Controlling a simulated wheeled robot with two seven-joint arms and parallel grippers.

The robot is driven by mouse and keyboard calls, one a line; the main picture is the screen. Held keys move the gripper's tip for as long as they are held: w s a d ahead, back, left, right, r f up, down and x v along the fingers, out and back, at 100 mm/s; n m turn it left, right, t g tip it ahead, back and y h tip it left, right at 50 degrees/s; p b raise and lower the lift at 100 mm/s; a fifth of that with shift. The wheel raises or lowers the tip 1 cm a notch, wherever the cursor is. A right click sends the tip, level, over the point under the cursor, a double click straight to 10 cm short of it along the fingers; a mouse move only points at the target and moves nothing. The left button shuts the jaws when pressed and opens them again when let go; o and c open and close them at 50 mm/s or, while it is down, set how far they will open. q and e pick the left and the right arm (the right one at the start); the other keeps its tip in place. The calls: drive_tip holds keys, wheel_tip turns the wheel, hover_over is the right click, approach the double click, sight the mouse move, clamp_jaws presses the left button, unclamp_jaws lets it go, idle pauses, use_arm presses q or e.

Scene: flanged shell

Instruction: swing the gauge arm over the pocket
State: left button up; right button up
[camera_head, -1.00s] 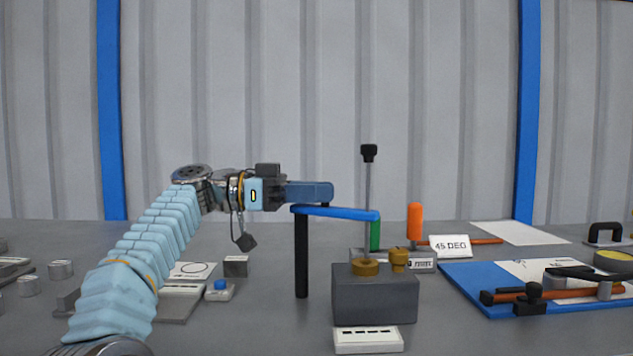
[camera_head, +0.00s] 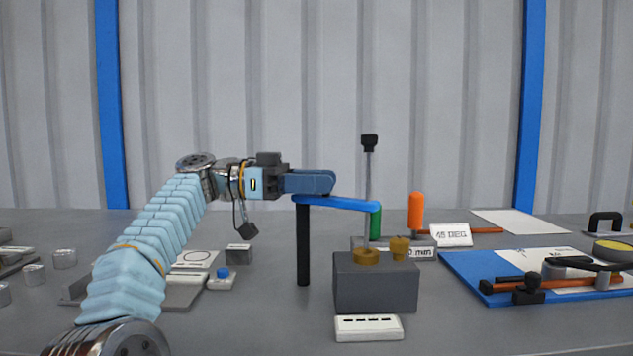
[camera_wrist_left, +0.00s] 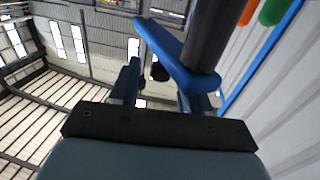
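The gauge arm is a blue bar (camera_head: 345,203) on top of a black post (camera_head: 303,245), with a green tip (camera_head: 375,222) hanging from its right end. The green tip appears above and behind the grey block (camera_head: 375,285), which has brass fittings on top; no pocket opening can be made out. My left gripper (camera_head: 325,183) is at the bar's post end, just above it in the head view. In the left wrist view its two fingers (camera_wrist_left: 158,92) stand apart, and the blue bar (camera_wrist_left: 178,55) crosses by the right finger. Contact cannot be told. My right gripper is not in view.
A thin rod with a black knob (camera_head: 369,140) rises at the block. An orange upright handle (camera_head: 416,212) and a "45 DEG" card (camera_head: 451,235) stand right of it. A blue board (camera_head: 465,268) with tools lies right. A white label plate (camera_head: 369,328) lies in front of the block.

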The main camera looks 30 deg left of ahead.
use_arm(q)
drive_tip(key=shift+a, duration=0.1)
drive_tip(key=p+v, duration=0.5)
drive_tip(key=v, duration=0.8)
drive_tip(key=shift+a, duration=0.3)
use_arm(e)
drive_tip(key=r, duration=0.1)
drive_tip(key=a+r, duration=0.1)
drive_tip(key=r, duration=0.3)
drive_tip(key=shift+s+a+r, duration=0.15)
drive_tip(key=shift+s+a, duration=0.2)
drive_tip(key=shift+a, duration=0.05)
use_arm(q)
drive_tip(key=shift+s, duration=0.1)
